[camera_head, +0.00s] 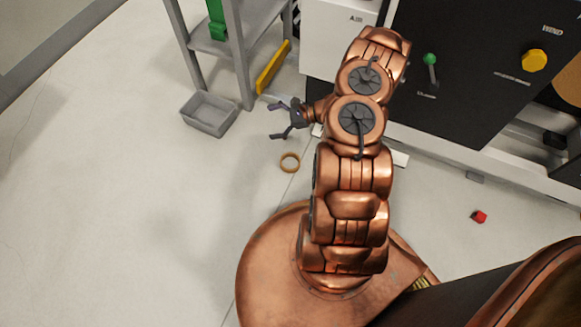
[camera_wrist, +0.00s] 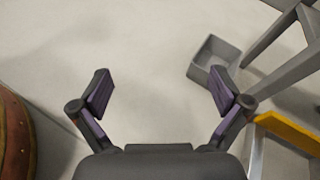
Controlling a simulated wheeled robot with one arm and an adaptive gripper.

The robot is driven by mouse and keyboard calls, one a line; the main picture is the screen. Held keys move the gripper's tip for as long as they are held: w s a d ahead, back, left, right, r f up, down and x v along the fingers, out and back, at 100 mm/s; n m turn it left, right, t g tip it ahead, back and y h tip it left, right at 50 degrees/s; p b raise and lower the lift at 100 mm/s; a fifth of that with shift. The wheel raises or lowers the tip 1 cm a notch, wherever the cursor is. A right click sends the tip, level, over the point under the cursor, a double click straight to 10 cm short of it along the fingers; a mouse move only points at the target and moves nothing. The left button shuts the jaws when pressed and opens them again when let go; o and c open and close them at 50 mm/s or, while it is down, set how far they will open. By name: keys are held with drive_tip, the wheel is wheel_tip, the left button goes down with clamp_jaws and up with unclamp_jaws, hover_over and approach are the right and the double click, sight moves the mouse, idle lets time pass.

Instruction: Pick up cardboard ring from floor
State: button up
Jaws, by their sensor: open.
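The cardboard ring (camera_head: 290,162) is a small tan-brown ring lying on the pale floor in the head view. My gripper (camera_head: 272,121) is in the air above and slightly left of it in the picture, pointing left. In the wrist view my gripper (camera_wrist: 160,92) shows its two dark fingers with purple pads spread wide apart, with nothing between them but floor beyond. The ring does not show in the wrist view.
A grey open bin (camera_head: 209,113) stands on the floor by a grey shelf frame (camera_head: 243,60) with a yellow bar (camera_head: 272,67) beside it. A black-and-white machine (camera_head: 460,70) fills the upper right. A red object (camera_head: 479,216) lies on the floor. The left floor is clear.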

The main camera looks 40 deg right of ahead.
drive_tip(key=s+d+f+m+t+h+b, duration=0.1)
drive_tip(key=s+d+f+m+b, duration=0.15)
drive_tip(key=f, duration=0.65)
drive_tip(key=s+d+f+m+t+h+b, duration=0.15)
drive_tip(key=d+f, duration=0.25)
drive_tip(key=f, duration=0.4)
drive_tip(key=m+h+b, duration=0.3)
approach(293, 165)
drive_tip(key=shift+w+a+r+t+y, duration=0.15)
drive_tip(key=shift+w+a+r+t, duration=0.05)
drive_tip(key=shift+w, duration=0.25)
drive_tip(key=shift+w+a+r+t+y, duration=0.15)
drive_tip(key=shift+w+a+r, duration=0.1)
drive_tip(key=shift+w, duration=0.2)
drive_tip(key=shift+w+f, duration=0.1)
drive_tip(key=shift+f, duration=0.15)
drive_tip(key=b+x, duration=0.3)
drive_tip(key=x, duration=0.3)
drive_tip(key=shift+a+b, duration=0.15)
drive_tip(key=shift+b, duration=0.25)
drive_tip(key=shift+w+a+f, duration=0.15)
drive_tip(key=shift+w+a, duration=0.2)
drive_tip(key=shift+w, duration=0.1)
drive_tip(key=c, duration=0.6)
